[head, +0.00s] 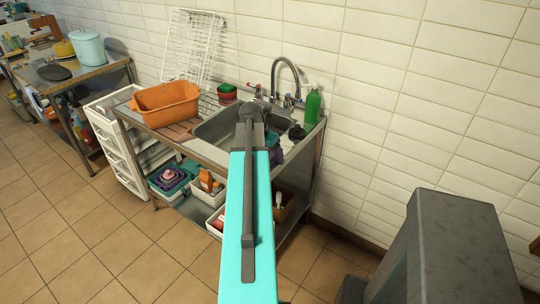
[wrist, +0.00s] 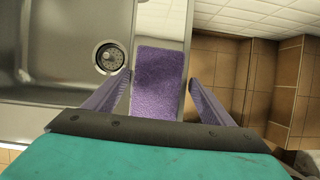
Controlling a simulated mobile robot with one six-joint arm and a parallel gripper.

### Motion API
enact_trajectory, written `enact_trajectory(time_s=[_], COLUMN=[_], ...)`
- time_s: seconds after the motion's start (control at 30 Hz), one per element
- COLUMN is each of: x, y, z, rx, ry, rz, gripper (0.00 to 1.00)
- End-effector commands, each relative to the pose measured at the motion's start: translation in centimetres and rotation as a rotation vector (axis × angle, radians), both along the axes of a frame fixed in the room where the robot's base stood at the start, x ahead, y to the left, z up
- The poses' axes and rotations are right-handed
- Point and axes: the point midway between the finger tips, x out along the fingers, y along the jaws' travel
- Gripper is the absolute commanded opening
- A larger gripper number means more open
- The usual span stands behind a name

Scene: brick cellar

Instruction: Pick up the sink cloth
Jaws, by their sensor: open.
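The sink cloth (wrist: 158,82) is a purple, fuzzy rectangle in the wrist view. It lies on the steel rim at the sink's edge, and its near part hangs past the picture's middle toward my gripper. In the head view a small purple-grey patch of it (head: 275,156) shows beside my arm; the rest is hidden. My gripper (wrist: 160,84) is open, with one finger on each side of the cloth, apart from it as far as I can tell. The sink basin (wrist: 60,75) with its round drain (wrist: 109,57) is left of the cloth.
An orange tub (head: 166,103) stands on the counter's left. A green bottle (head: 312,105), a curved tap (head: 287,75) and a dark round item (head: 296,133) are around the sink. Bins (head: 170,180) fill the shelf below. Tiled floor (head: 100,240) is free in front.

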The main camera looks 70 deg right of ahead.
Motion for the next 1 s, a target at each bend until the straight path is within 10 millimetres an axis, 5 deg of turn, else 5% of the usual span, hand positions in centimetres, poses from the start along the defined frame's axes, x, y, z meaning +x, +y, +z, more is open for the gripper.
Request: enact_trajectory(time_s=[0.7,0.8,0.9,0.97,1.0], x=[-0.03,-0.03,-0.02,-0.02,-0.02], y=[0.0,0.0,-0.01,0.0,0.0], z=[-0.26,-0.27,-0.27,-0.28,-0.29], rx=[0.0,0.0,0.0,0.0,0.0], ry=[0.0,0.0,0.0,0.0,0.0], rz=[0.0,0.0,0.0,0.0,0.0], gripper=[0.77,0.6,0.55,0.35,0.36])
